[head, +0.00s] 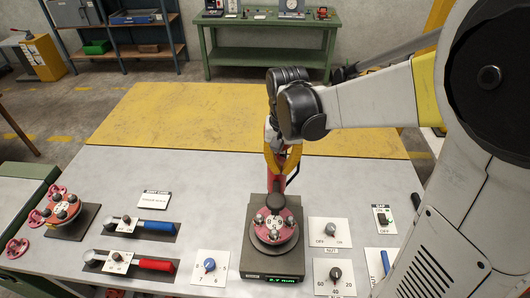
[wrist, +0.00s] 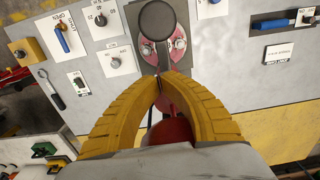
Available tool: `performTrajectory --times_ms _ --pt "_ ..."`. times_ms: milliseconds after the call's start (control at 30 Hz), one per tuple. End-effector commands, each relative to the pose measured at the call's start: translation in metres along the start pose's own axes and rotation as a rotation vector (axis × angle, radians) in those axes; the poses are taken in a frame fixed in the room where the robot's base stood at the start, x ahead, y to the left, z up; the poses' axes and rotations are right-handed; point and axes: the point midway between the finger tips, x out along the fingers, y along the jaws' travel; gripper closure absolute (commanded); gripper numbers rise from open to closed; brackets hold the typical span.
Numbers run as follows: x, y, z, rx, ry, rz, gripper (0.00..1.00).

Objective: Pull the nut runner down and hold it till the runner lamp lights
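The nut runner shows as a dark round head (head: 277,202) over a spool with a pink-red flange and bolts (head: 276,225), on a dark base. In the wrist view the dark head (wrist: 157,22) covers part of the flange. A red handle (wrist: 170,128) lies between the yellow fingers of my gripper (wrist: 160,79). The fingertips close together around it. In the head view my gripper (head: 284,172) is just behind and above the spool, with red showing between its fingers. The fingers hide part of the handle. I cannot pick out a runner lamp.
The base carries a green-lit readout (head: 282,280). Nearby are an OFF/ON knob plate (head: 330,232), other knob plates, a blue lever (head: 155,225) and a red lever (head: 157,265). Another red flanged piece (head: 62,212) stands at the left. The bench's yellow back part is clear.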

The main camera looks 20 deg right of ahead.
Motion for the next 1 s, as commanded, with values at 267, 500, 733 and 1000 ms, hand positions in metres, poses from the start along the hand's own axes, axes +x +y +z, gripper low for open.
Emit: performTrajectory --times_ms 267,500,733,1000 --pt "0.046 0.000 0.000 0.000 0.000 0.000 1.00" --pt "0.058 0.000 0.000 0.000 0.000 0.000 1.00" --pt "0.058 0.000 0.000 0.000 0.000 0.000 1.00" --pt "0.077 0.000 0.000 0.000 0.000 0.000 1.00"
